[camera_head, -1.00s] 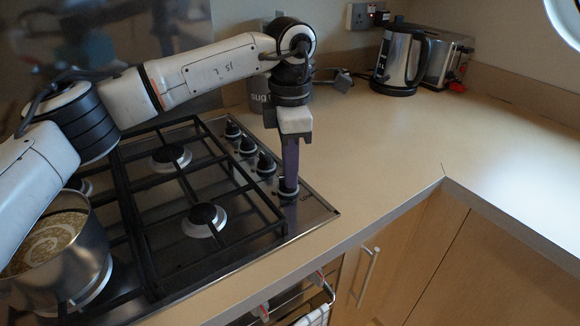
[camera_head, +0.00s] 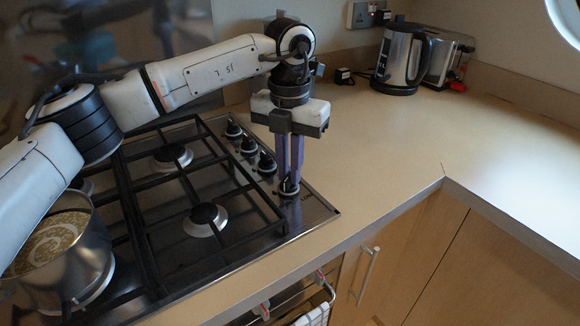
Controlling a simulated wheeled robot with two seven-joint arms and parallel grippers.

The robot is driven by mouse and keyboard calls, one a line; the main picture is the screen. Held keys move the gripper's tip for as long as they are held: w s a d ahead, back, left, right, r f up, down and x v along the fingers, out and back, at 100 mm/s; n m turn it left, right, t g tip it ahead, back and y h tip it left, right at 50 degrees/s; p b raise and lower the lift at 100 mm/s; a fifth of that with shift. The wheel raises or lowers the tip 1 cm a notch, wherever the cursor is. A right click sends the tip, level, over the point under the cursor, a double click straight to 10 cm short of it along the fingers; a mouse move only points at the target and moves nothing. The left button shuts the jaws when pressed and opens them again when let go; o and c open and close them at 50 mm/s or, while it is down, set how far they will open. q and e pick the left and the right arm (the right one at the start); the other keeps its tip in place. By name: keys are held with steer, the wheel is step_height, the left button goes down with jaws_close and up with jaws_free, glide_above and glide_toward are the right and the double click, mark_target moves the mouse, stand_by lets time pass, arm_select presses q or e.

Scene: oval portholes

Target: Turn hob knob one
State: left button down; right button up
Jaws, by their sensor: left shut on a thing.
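The gas hob (camera_head: 322,212) has a row of black knobs along its right side. My left gripper (camera_head: 289,183) points straight down over the nearest knob (camera_head: 289,189), at the front end of the row. Its two purple fingers are shut on that knob, one on either side, and partly hide it. The other knobs, such as the far one (camera_head: 233,130), stand free behind it. My right gripper is not in view.
A steel pot (camera_head: 95,262) with food in it stands on the hob at the left, under my left arm. Black pan grates (camera_head: 150,225) cover the burners. A kettle (camera_head: 402,60) and toaster (camera_head: 450,62) stand at the back right. The worktop right of the hob is clear.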

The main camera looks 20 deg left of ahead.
mark_target(288, 175)
arm_select(q)
steer(key=n, duration=0.4)
steer(key=shift+a+n, duration=0.1)
steer(key=shift+n, duration=1.7)
steer(key=c, duration=1.8)
jaws_free()
step_height(288, 175, up, 10)
steer(key=shift+r, duration=0.2)
